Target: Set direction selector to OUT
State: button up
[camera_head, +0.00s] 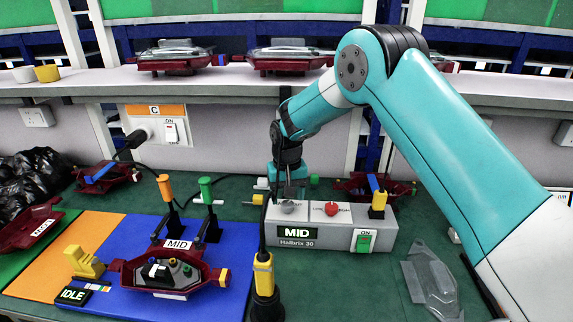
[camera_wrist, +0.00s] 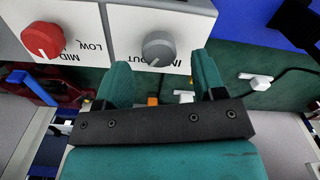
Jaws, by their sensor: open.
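The grey direction selector knob (camera_head: 289,206) sits on the sloped top of a grey control box (camera_head: 330,235). In the wrist view the knob (camera_wrist: 158,48) lies just ahead of my fingertips, its label partly hidden and upside down, with a pale mark on its lower edge. I cannot tell its exact setting. My gripper (camera_head: 288,190) points down over the knob from above. In the wrist view its two teal fingers (camera_wrist: 162,72) are apart, with nothing held between them.
A red knob (camera_head: 331,209) with LOW and MID labels sits right of the selector. A red lamp (camera_head: 168,271) lies on the blue mat (camera_head: 215,305).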

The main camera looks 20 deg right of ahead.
aim_at(287, 202)
notch_tip(287, 202, up, 15)
jog(key=b, duration=0.1)
jog(key=shift+r, duration=0.2)
